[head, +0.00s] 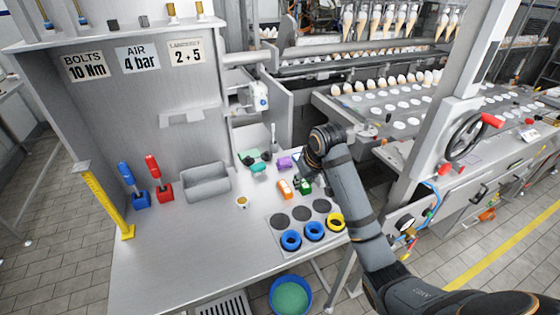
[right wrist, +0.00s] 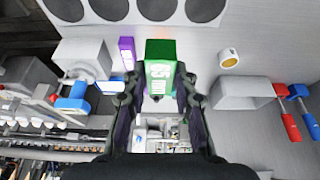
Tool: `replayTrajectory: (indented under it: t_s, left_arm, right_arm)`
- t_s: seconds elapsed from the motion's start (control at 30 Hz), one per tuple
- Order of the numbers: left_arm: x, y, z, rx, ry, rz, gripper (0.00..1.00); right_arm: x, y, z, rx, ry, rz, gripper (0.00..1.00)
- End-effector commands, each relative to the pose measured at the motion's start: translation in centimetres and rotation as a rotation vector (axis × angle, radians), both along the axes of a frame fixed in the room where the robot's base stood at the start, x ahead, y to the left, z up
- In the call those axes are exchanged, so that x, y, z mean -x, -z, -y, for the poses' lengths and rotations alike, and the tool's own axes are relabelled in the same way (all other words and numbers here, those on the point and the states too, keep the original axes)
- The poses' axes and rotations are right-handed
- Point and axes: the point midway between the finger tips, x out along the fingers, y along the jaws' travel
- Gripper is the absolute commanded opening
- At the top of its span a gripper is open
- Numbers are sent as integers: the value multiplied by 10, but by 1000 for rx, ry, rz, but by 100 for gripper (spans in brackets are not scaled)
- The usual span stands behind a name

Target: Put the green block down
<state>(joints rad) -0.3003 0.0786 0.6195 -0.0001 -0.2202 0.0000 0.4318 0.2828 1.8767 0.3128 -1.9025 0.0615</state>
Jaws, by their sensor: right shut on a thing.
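The green block (head: 305,186) has white markings on its side. It shows large in the right wrist view (right wrist: 160,65), between the two dark fingers. My right gripper (right wrist: 160,92) is shut on it. In the head view my right gripper (head: 306,178) is partly hidden by its own wrist, with the green block at its tips above the grey worktop (head: 190,255). I cannot tell whether the block touches the worktop. My left gripper is in neither view.
An orange block (head: 285,188) is just left of the green one, and a purple block (head: 285,162) lies behind. Dark round pads and blue and yellow rings (head: 314,231) are in front. The front-left worktop is clear.

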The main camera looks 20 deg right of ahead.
Motion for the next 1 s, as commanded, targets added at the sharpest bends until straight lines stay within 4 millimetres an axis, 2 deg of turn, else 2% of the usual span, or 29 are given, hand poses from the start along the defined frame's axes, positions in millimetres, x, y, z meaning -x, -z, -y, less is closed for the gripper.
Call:
replayTrajectory:
  t_s: [0.07, 0.17, 0.4, 0.5, 0.6, 0.77, 0.87, 1.0]
  left_arm:
    - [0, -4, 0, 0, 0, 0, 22]
    - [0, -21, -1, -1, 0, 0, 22]
    - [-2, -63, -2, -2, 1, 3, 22]
    - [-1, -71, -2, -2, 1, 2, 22]
    - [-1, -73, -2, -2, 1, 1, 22]
    - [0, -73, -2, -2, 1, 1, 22]
    - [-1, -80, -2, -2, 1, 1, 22]
    - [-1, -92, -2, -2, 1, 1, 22]
  right_arm:
    - [3, -1, 0, 3, -9, 0, 0]
    - [22, -3, -1, 11, -56, 2, 0]
    - [100, -9, -27, 18, -282, 4, 0]
    - [123, -11, -39, 9, -351, 1, 0]
    - [135, -11, -46, 3, -388, 1, 0]
    - [134, -8, -46, -1, -396, 2, 0]
    - [119, -3, -37, -2, -393, 0, 0]
    - [83, 13, -18, -4, -389, 0, 0]
